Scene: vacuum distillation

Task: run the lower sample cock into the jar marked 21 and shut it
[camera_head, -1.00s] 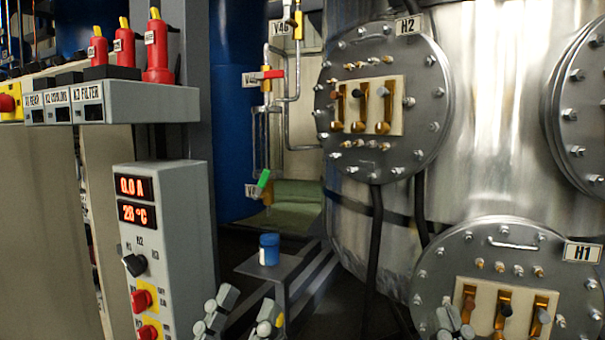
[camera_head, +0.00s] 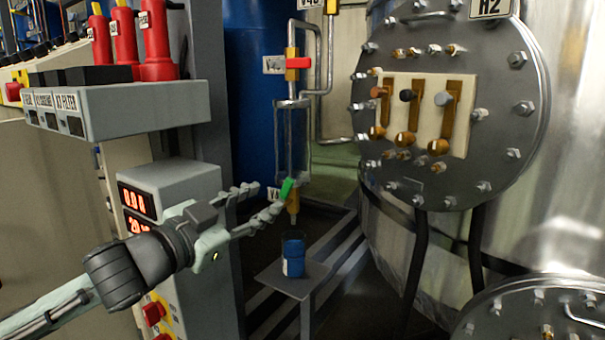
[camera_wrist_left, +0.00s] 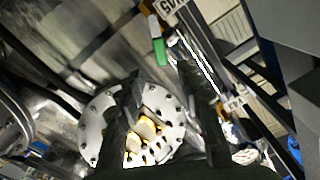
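The lower sample cock (camera_head: 293,203) has a brass-yellow body and a tilted green handle (camera_head: 287,188). The green handle also shows at the upper middle of the left wrist view (camera_wrist_left: 159,52). The jar (camera_head: 293,262) stands upright below the cock's outlet, with blue in its lower part and a clear upper part. Its white label is too small to read. My left gripper (camera_head: 272,196) is open, its fingertips just left of the green handle. Whether a finger touches the handle cannot be told. In the left wrist view its two dark fingers (camera_wrist_left: 165,110) are spread. My right gripper is out of view.
The jar's small grey stand (camera_head: 275,277) is below. An upper cock with a red handle (camera_head: 298,63) sits above the glass tube. A grey control box (camera_head: 165,185) lies behind my left arm. The round H2 flange (camera_head: 515,120) is at the right.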

